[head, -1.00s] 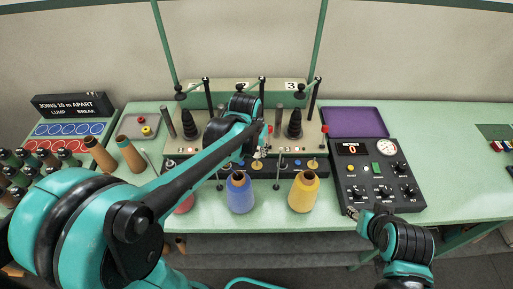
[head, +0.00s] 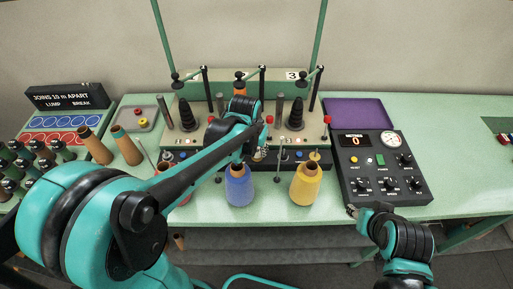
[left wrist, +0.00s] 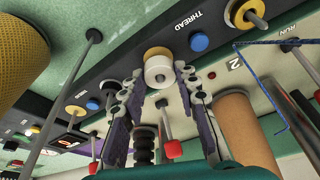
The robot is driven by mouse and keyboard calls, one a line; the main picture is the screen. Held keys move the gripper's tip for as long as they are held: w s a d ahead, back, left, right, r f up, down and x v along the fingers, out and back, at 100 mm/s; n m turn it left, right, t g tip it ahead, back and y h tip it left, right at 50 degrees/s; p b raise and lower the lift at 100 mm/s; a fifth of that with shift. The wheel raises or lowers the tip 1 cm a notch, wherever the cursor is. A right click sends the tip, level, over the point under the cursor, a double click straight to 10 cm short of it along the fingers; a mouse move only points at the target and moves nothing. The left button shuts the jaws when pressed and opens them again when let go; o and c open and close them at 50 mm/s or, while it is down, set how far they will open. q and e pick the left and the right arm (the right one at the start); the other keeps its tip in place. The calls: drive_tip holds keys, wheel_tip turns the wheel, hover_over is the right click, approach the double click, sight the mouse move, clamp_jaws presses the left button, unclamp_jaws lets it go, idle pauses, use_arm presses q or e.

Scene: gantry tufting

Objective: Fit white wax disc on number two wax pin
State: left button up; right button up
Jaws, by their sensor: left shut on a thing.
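My left gripper (left wrist: 160,74) is shut on the white wax disc (left wrist: 158,77), held between its two fingertips in the left wrist view. Directly behind the disc is a yellowish ring (left wrist: 156,52) at the panel face, in line with it. The number two wax pin itself is hidden behind the disc, so I cannot tell whether the disc is around it. The number 2 label (left wrist: 235,65) is to the right. In the head view my left gripper (head: 261,152) is at the middle station, partly hidden by my arm. My right gripper (head: 352,210) is by the control box's lower left corner.
A blue cone (head: 239,186) and a yellow cone (head: 305,185) stand in front of the machine. Thin posts with red knobs (head: 327,120) stand close by. The control box (head: 382,168) is on the right, with a purple tray (head: 357,113) behind it.

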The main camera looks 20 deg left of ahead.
use_arm(q)
drive_tip(key=shift+f, duration=0.2)
idle(0.5)
drive_tip(key=o, duration=0.9)
